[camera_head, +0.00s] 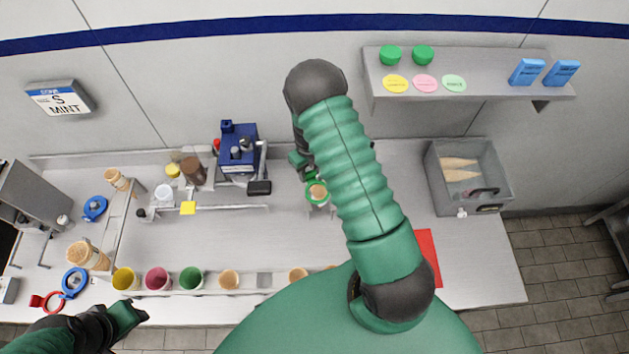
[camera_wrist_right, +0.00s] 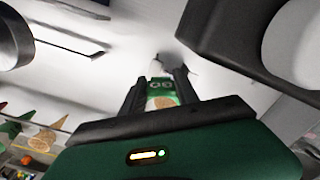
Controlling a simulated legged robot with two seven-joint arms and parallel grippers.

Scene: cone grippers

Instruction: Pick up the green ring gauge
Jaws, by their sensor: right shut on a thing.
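The green ring gauge (camera_head: 308,198) is near the middle of the table, below my right forearm. Its ring is around a tan, cone-like thing (camera_head: 318,190). My right gripper (camera_head: 308,172) is shut on the ring gauge. In the right wrist view, the fingers (camera_wrist_right: 161,88) close on a green part (camera_wrist_right: 160,84) with white marks, and the tan thing (camera_wrist_right: 163,102) shows just below it. Whether the ring is clear of its support cannot be told. My left gripper (camera_head: 128,317) is at the lower left, apart from the gauges, and its jaw state is unclear.
Blue ring gauges (camera_head: 74,283) and a red one (camera_head: 46,302) lie at left. A row of coloured cups (camera_head: 157,279) and cones lines the front edge. A blue machine (camera_head: 238,150) stands behind. A grey bin (camera_head: 468,175) and a red sheet (camera_head: 429,255) are at right.

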